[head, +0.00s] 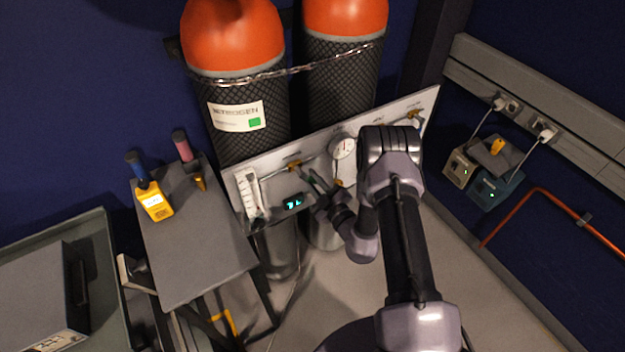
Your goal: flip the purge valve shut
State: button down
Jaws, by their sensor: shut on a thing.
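A white gas panel (375,125) stands tilted in front of the two cylinders. It carries small brass-yellow valves: one at the left (294,164), one low in the middle (339,183) and one at the right end (413,114). The labels are too small to read, so I cannot tell by name which is the purge valve. My gripper (311,178) reaches the panel from the right and is shut on the lever of the left valve. My fingers partly hide that lever, and its exact angle is unclear.
A round gauge (342,147), a flow tube (250,193) and a lit display (293,203) crowd the panel near my gripper. A chain (270,74) spans the orange-topped cylinders (232,35). A grey cart (195,245) with a yellow meter (155,202) stands left.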

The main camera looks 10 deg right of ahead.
jog(key=shift+a+f, duration=0.1)
dwell(0.9)
jog(key=shift+s+a+f+m+p, duration=0.2)
jog(key=shift+a+m, duration=0.3)
jog(key=shift+m, duration=0.8)
jog(key=shift+s+a+f+m+p, duration=0.2)
jog(key=shift+a+m, duration=0.3)
jog(key=shift+m, duration=0.8)
jog(key=shift+s+a+f+m+p, duration=0.2)
jog(key=shift+a+m, duration=0.3)
jog(key=shift+m, duration=0.8)
jog(key=c, duration=1.4)
grip_release()
jog(key=shift+r, duration=0.1)
jog(key=shift+o, duration=0.2)
